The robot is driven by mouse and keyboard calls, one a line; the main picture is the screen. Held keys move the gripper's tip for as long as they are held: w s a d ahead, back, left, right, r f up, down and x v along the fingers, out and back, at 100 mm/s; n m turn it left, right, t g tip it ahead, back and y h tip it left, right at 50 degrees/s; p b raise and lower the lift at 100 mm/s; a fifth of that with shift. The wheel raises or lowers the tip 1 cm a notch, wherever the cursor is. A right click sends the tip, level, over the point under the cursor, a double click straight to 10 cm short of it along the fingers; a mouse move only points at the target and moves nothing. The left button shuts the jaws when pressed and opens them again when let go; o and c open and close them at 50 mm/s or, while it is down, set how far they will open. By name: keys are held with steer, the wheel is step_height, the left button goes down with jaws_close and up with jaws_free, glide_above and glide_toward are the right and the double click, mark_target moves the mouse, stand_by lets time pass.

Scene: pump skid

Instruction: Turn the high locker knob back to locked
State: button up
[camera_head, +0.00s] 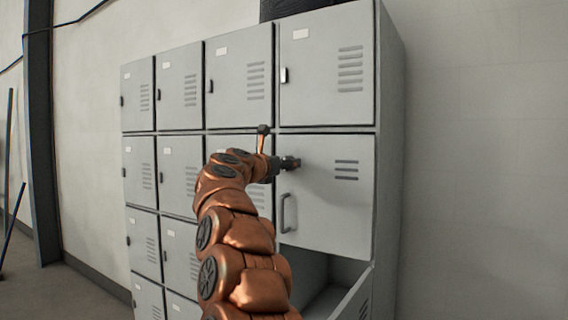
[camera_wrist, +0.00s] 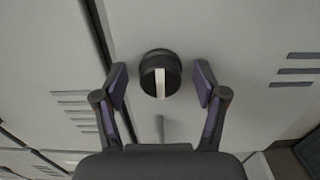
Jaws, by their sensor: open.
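The knob (camera_wrist: 160,62) is round and black with a pale bar that points straight down in the wrist view. It sits on a grey locker door (camera_head: 335,215), the right-hand one of the second row, which looks closed. My gripper (camera_wrist: 161,82) is open, with one finger on each side of the knob and a visible gap on both sides. In the head view my gripper (camera_head: 288,163) is at the door's upper left and hides the knob. A vertical pull handle (camera_head: 288,213) is on the same door, below my gripper.
Below this door a lower locker door (camera_head: 352,300) stands open, swung outward at the right. Other grey lockers (camera_head: 240,80) fill the bank to the left and above. A plain wall (camera_head: 480,170) is at the right. Floor (camera_head: 60,290) shows at the lower left.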

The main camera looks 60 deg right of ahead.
steer(key=c, duration=1.1)
